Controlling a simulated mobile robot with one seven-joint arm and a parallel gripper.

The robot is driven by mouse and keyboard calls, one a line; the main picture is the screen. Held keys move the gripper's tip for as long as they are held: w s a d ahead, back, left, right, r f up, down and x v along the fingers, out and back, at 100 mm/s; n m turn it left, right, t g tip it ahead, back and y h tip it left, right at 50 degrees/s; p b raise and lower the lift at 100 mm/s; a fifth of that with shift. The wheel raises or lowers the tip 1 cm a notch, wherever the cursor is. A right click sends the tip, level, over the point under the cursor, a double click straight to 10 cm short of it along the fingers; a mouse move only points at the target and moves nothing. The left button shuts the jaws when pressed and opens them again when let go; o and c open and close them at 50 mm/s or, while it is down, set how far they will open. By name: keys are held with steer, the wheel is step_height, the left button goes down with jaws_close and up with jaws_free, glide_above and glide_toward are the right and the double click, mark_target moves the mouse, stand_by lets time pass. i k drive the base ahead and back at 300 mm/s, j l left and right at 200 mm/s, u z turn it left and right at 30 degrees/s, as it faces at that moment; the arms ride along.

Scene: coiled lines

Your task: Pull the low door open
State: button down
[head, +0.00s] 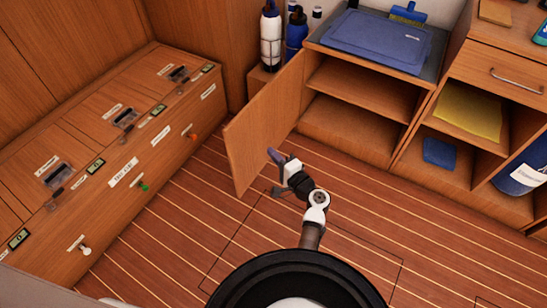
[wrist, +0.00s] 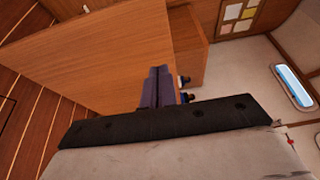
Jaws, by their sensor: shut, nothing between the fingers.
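The low door (head: 262,125) is a wooden panel hinged at the left side of a low cabinet (head: 345,130). It stands swung wide open, out over the floor. Inside the cabinet a shelf (head: 362,91) shows, and it looks empty. My gripper (head: 275,156) is just right of the door's lower part, near its inner face. In the wrist view the door (wrist: 110,55) fills the upper left, and my gripper's fingers (wrist: 158,85) are together in front of it with nothing between them. I cannot tell whether the fingers touch the door.
A wooden bench (head: 120,165) with knobs and labels runs along the left. Bottles (head: 271,35) stand behind the door. A blue mat (head: 377,40) lies on the cabinet top. Open shelves with a yellow cloth (head: 467,110) are at right. The striped floor (head: 190,235) is clear.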

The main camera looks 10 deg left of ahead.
mark_target(268, 119)
steer(key=k+l, duration=0.25)
steer(key=i+j+u, duration=0.2)
steer(key=u, duration=0.2)
steer(key=i+j+u, duration=0.15)
steer(key=u, duration=0.2)
steer(key=i+u, duration=0.4)
steer(key=k+j, duration=0.05)
